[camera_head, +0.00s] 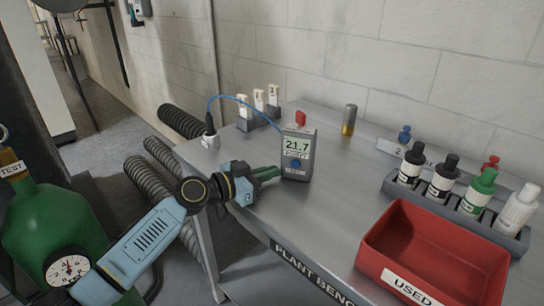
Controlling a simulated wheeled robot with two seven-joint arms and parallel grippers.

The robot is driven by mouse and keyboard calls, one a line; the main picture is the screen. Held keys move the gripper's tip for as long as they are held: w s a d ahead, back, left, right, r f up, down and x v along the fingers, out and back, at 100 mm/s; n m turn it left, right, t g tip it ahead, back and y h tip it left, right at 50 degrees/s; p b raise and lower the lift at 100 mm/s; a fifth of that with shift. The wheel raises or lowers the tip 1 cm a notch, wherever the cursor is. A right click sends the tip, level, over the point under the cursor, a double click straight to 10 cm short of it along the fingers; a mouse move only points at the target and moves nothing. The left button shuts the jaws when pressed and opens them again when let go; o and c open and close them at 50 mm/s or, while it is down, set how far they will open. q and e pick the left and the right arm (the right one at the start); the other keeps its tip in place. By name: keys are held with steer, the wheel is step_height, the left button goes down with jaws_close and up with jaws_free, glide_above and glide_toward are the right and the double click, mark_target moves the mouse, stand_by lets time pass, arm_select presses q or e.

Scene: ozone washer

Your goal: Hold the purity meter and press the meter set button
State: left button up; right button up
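The purity meter (297,143) is a grey box standing upright on the metal bench, with its display reading 21.7. A round blue button (295,164) sits on its front below the display, and a red part (300,118) shows on its top. A blue cable runs from the meter to a black connector (209,125) at the bench's left side. My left gripper (267,173) has green fingers that point right at the lower left side of the meter. Its fingertips are very near the meter; I cannot tell whether they touch it or how far they are apart. My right gripper is not in view.
The grey plant bench (335,205) has free room right of the meter. A red USED tray (430,255) is at the front right, behind it a rack of bottles (455,205). A brass-based cylinder (349,120) and white numbered pieces (258,99) stand behind. A green tank (50,225) is at left.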

arm_select(q)
steer(key=o, duration=1.5)
steer(key=shift+c, duration=0.2)
